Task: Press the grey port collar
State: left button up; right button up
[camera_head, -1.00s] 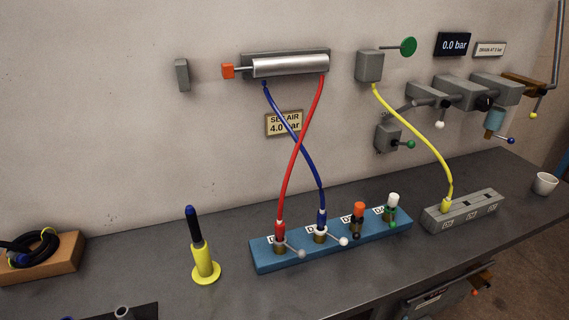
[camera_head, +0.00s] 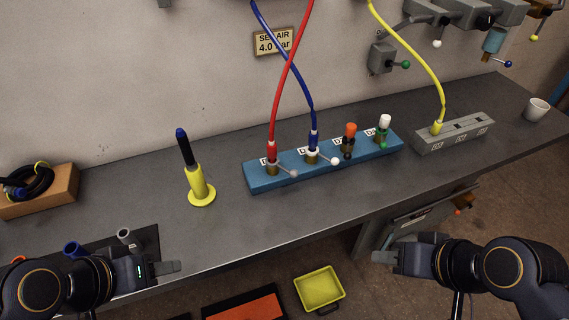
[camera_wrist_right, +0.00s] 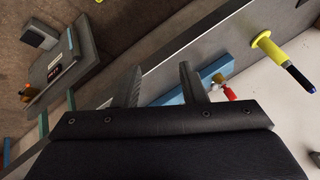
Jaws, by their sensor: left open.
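A blue port block (camera_head: 372,152) sits on the bench. Its leftmost port (camera_head: 273,169) takes the red hose and has a short lever with a grey ball (camera_head: 294,173). The second port (camera_head: 313,157) takes the blue hose and has a white ball (camera_head: 336,161). Which collar is the grey one I cannot tell for certain. My left gripper (camera_head: 176,267) is open and empty over the bench's front edge. My right gripper (camera_head: 380,257) is in front of the bench, away from the block; in the right wrist view its fingers (camera_wrist_right: 160,75) are apart with nothing between them.
A yellow stand with a dark blue-topped rod (camera_head: 198,185) stands left of the block. A grey block (camera_head: 455,135) holds the yellow hose. A yellow bin (camera_head: 320,287) is below the bench.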

jog(key=shift+w+r, duration=0.25)
jog(key=shift+r, duration=0.05)
jog(key=shift+c, duration=1)
jog(key=w+r+m, duration=0.1)
jog(key=w+r+m+g+p, duration=0.1)
jog(key=w+r, duration=0.1)
jog(key=w+r+m+p, duration=0.1)
jog(key=w, duration=0.1)
jog(key=shift+d+r+g+y, duration=0.25)
jog(key=shift+d+g+y, duration=0.05)
jog(key=shift+y, duration=0.1)
grip_shut()
jog(key=w+a+m+g+y+p, duration=0.2)
jog(key=w+m, duration=0.9)
jog(key=w, duration=1)
jog(key=shift+a+r+m+g+y+p, duration=0.2)
jog(key=shift+m+g+y+p, duration=0.35)
jog(key=shift+g+p, duration=0.85)
jog(key=shift+w, duration=0.1)
